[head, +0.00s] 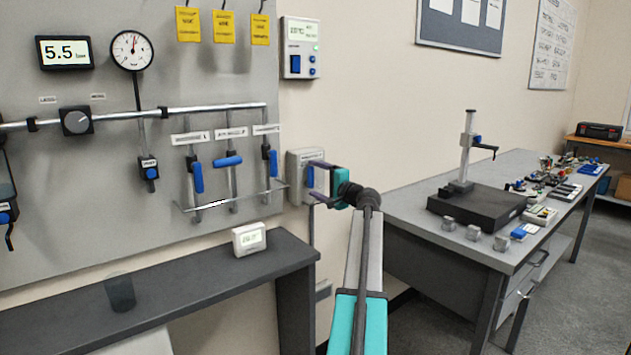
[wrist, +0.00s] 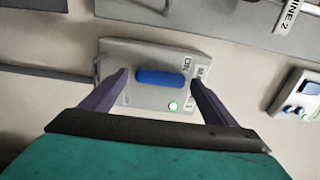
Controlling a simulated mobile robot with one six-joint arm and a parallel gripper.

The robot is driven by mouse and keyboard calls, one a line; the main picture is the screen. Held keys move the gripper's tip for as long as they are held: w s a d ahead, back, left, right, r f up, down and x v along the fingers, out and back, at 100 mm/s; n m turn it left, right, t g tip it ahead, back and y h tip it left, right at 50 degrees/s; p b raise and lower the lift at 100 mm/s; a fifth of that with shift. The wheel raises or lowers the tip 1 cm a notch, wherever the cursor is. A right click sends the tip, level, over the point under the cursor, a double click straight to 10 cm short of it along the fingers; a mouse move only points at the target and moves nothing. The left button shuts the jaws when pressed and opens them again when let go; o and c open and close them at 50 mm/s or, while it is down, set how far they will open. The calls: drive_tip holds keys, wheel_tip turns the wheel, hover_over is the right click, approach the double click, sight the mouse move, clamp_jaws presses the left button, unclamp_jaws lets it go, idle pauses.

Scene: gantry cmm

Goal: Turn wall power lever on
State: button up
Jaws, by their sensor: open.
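The wall power switch is a light grey box (wrist: 140,98) on the wall, with a blue lever (wrist: 160,77) on its face. In the wrist view the lever lies between my open fingers, just beyond their tips; contact cannot be seen. Labels on the box include "ON", and a small green light (wrist: 172,106) shows on it. In the head view the box (head: 296,172) is at the right edge of the grey panel, with its lever (head: 309,177) partly behind my gripper (head: 318,180). My gripper is open, empty and right in front of the box.
The grey panel (head: 90,225) holds several blue-handled valves, a gauge (head: 132,50) and a pipe. A thermostat-like box (head: 301,48) is above the switch. A dark shelf (head: 200,272) stands below left, and a grey workbench (head: 400,205) is at right.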

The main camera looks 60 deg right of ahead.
drive_tip(key=v, duration=1.3)
drive_tip(key=shift+s, duration=0.15)
drive_tip(key=shift+a, duration=0.15)
